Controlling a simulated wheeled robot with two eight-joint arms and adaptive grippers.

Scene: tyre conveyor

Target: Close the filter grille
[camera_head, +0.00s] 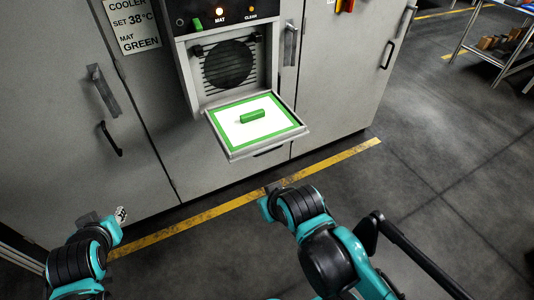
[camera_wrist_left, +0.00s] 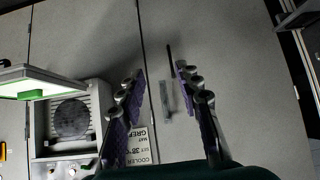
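The filter grille (camera_head: 293,133) hangs open as a flap below the cooler opening, tilted out toward me. A green-bordered white mat (camera_head: 270,128) with a green block (camera_head: 252,116) lies on its upper face. The flap also shows edge-on at the left of the left wrist view (camera_wrist_left: 40,76). My left gripper (camera_head: 118,216) is low at the left, apart from the flap. Its fingers are spread and empty in the left wrist view (camera_wrist_left: 158,74). My right gripper (camera_head: 268,192) is below the flap, apart from it; its fingers are too small to read.
Behind the flap is the opening with a dark round fan (camera_head: 228,64) and slats. Cabinet handles (camera_head: 104,90) stick out at the left. A sign (camera_head: 134,24) reads cooler set 38°C, mat green. A lamp above MAT glows. A metal rack (camera_head: 497,50) stands far right; the floor is clear.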

